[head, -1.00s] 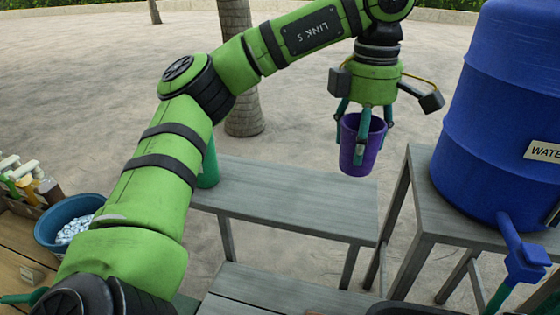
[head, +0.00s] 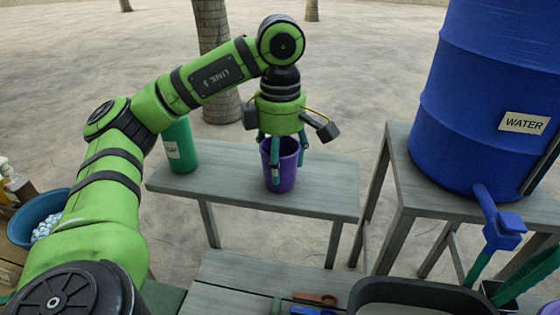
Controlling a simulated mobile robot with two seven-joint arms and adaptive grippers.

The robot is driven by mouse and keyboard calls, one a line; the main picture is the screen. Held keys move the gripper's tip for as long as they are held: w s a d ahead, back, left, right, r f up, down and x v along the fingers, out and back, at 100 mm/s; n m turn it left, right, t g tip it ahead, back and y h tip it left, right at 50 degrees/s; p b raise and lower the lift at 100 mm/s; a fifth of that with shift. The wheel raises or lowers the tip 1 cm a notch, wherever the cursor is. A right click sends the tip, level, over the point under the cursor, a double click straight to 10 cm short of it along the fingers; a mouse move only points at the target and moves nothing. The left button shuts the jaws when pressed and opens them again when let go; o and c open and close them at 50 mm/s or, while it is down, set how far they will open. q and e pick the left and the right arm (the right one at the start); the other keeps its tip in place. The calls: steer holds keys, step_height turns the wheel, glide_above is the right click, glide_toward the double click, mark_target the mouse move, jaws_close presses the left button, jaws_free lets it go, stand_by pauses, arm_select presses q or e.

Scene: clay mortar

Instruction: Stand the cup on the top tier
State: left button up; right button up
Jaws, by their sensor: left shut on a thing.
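The purple cup (head: 284,174) is upright in my left gripper (head: 279,165), whose teal fingers are closed on its wall. The gripper points straight down, with one finger inside the rim and others outside. The cup is over the grey plank top tier (head: 225,190), right of its middle in the head view. Its base looks at or very close to the planks; I cannot tell whether it touches. My right gripper is not in view.
A green labelled bottle (head: 180,147) stands on the top tier's left part. The lower tier (head: 235,275) holds small tools (head: 315,298). A blue water barrel (head: 475,100) stands on a stand at right. A black tray (head: 425,297) is in front.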

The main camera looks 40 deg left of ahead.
arm_select(q)
steer(key=shift+d+f, duration=0.15)
steer(key=shift+f, duration=0.05)
steer(key=o, duration=1.2)
steer(key=shift+r, duration=0.1)
